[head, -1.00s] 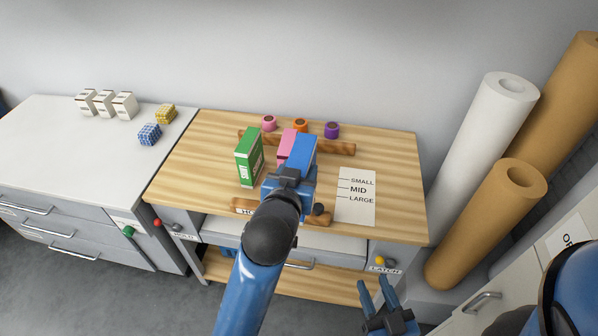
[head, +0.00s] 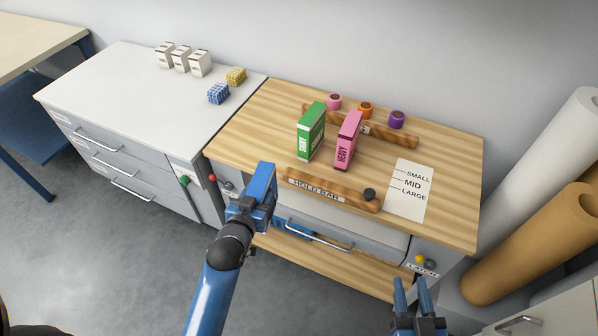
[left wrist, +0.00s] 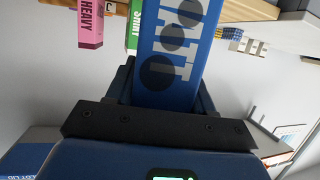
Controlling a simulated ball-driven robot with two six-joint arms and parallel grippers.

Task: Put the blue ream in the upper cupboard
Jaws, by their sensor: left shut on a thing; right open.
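The blue ream (head: 263,184) is held in my left gripper (head: 252,202), in front of the wooden bench's left front edge and clear of the benchtop. In the left wrist view the blue ream (left wrist: 172,45) stands between the jaws, with dark round marks on its face. My left gripper is shut on it. My right gripper (head: 412,292) is open and empty, low in front of the bench's right side. A green ream (head: 311,131) and a pink ream marked HEAVY (head: 347,140) stand upright on the bench. I cannot make out the upper cupboard.
The wooden bench (head: 255,130) carries a hold bar (head: 330,190), a size card (head: 410,189) and several tape rolls. A white drawer cabinet (head: 130,85) with small boxes stands left. Large paper rolls (head: 540,240) stand right. Grey floor is open at front left.

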